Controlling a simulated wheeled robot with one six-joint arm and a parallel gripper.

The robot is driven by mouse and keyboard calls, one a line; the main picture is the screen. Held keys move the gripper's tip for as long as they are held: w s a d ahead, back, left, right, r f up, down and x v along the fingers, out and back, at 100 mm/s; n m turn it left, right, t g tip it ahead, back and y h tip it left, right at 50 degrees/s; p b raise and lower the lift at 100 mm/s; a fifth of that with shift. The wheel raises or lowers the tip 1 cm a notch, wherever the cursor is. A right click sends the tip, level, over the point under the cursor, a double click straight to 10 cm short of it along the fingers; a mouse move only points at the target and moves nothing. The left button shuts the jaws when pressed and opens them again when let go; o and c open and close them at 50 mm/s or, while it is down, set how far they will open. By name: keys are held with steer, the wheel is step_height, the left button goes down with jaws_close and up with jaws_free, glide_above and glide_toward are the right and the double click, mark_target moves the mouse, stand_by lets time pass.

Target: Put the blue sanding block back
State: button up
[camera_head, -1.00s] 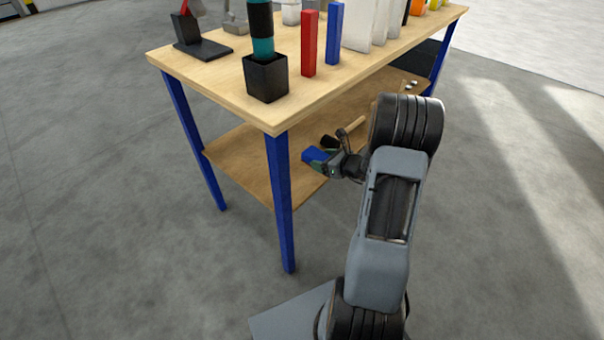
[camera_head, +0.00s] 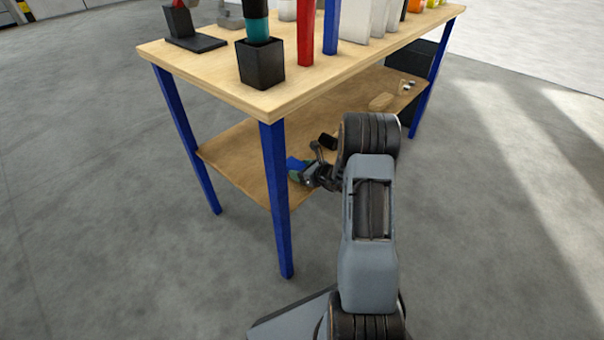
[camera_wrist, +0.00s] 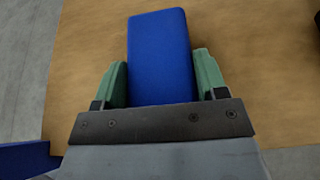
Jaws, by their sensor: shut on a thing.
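The blue sanding block (camera_wrist: 160,55) is a plain blue rectangular block in the wrist view. My gripper (camera_wrist: 166,80) has green fingers, one on each side of the block, and is shut on it. In the head view the block (camera_head: 293,164) shows as a small blue patch at my gripper (camera_head: 300,175), by the near end of the workbench's lower shelf (camera_head: 240,150). The wrist view shows the wooden shelf surface (camera_wrist: 90,50) behind the block. I cannot tell whether the block touches the shelf.
A blue table leg (camera_head: 276,200) stands just left of my gripper. The bench top (camera_head: 210,70) overhangs the shelf and holds a black box (camera_head: 260,65), a red bar (camera_head: 306,40) and a blue bar (camera_head: 331,28).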

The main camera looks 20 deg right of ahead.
steer(key=shift+f, duration=0.15)
steer(key=shift+f, duration=0.2)
steer(key=o, duration=1.1)
steer(key=shift+r, duration=0.25)
steer(key=shift+s+d+r+p, duration=0.15)
steer(key=shift+s+p, duration=0.05)
steer(key=shift+p, duration=0.1)
steer(key=p+v, duration=0.3)
steer(key=v, duration=0.8)
steer(key=shift+s, duration=0.2)
